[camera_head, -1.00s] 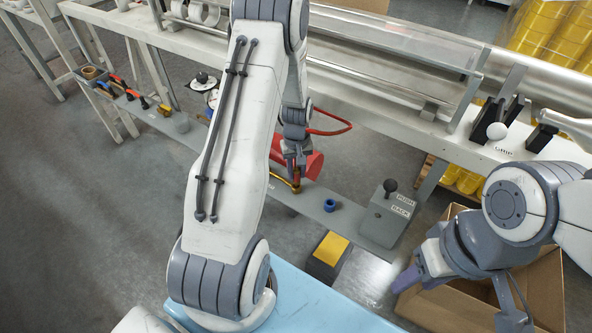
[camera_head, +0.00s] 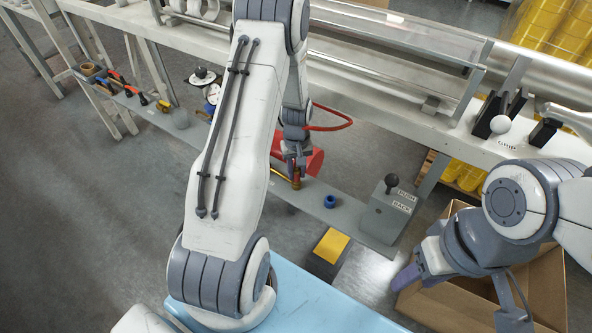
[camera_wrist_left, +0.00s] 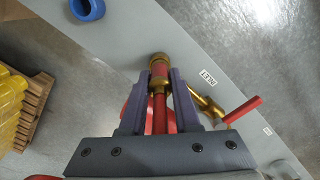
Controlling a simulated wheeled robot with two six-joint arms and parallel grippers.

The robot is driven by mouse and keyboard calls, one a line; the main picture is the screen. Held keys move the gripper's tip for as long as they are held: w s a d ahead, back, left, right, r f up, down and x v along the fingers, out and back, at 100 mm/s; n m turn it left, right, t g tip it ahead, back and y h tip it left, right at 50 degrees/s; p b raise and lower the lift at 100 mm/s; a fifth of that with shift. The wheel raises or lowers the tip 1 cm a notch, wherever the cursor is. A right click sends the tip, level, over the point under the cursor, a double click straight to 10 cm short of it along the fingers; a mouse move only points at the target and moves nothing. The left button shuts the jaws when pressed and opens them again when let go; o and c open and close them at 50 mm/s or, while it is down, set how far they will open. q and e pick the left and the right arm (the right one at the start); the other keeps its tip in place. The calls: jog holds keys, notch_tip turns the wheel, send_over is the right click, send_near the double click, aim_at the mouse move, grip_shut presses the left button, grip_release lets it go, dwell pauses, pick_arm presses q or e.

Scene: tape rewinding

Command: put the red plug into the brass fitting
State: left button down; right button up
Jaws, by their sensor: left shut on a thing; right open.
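My left gripper (camera_head: 297,171) is shut on the red plug, low over the grey shelf below the bench. In the left wrist view the red plug (camera_wrist_left: 159,115) runs between the two fingers of my left gripper (camera_wrist_left: 160,80). Its far end lines up with the brass fitting (camera_wrist_left: 160,60) on the shelf. Brass and red overlap at the fingertips, so I cannot tell how deep the plug sits. The fingers hide part of the plug in the head view. My right gripper (camera_head: 420,272) is open and empty, above the cardboard box.
A brass valve with a red lever (camera_wrist_left: 240,110) lies close beside the left gripper. A blue ring (camera_head: 330,201) and a grey lever box (camera_head: 388,212) stand to the right on the shelf. A red hose (camera_head: 335,120) loops near the left wrist. A cardboard box (camera_head: 550,285) is at right.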

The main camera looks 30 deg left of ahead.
pick_arm(q)
jog(key=shift+f, duration=0.1)
jog(key=c, duration=0.6)
grip_release()
jog(key=shift+o, duration=0.2)
notch_tip(320, 180, up, 10)
jog(key=shift+r+p, duration=0.25)
jog(key=shift+p, duration=0.6)
